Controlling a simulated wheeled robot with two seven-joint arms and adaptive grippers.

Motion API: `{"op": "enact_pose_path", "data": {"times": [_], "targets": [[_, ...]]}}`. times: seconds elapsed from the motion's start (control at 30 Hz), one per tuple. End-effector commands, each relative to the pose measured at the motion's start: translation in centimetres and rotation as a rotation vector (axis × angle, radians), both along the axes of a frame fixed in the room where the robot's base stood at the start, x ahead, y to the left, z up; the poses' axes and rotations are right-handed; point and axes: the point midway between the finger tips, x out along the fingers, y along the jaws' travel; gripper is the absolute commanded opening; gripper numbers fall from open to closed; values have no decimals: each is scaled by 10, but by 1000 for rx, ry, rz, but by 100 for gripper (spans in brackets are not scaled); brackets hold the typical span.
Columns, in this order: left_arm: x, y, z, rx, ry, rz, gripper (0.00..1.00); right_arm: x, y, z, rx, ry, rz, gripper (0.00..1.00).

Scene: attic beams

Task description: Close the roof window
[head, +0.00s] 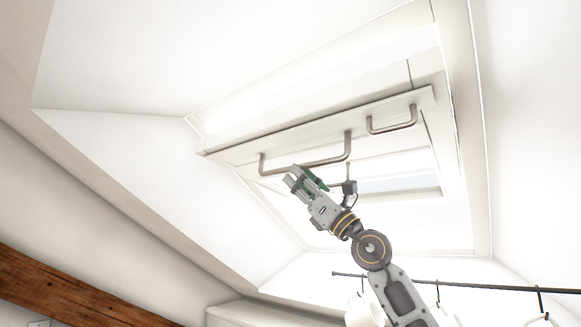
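The roof window (235,151) is set in the white sloped ceiling. Its white sash stands tilted out of its frame, with bright gaps above and below it, so it is open. The sash rail carries a long metal bar handle (348,146) at the left and middle, and a shorter handle (393,128) at the right. My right gripper (302,177) reaches up from below and its fingertips are at the long bar, left of its middle. The fingers overlap the bar in the picture; I cannot tell whether they grip it. My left gripper is not in view.
A dark rail (470,286) with hooks and white mugs (365,311) runs below the window at the lower right, beside my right arm. A wooden beam (60,290) crosses the lower left. White sloped walls of the window recess surround the opening.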

Motion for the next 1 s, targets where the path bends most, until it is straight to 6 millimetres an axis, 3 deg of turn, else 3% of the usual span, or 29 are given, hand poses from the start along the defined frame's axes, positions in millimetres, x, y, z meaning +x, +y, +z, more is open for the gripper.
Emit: {"op": "enact_pose_path", "data": {"times": [0.2, 0.5, 0.87, 1.0], "targets": [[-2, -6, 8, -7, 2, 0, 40, 9, 15, 18, -1, 0, 1, 35], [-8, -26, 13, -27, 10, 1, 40, 17, 26, 31, -1, 1, 0, 35], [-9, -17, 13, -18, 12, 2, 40, 18, 27, 32, -1, 1, 0, 35], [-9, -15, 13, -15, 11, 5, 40, 18, 27, 32, -1, 0, -1, 19]]}}
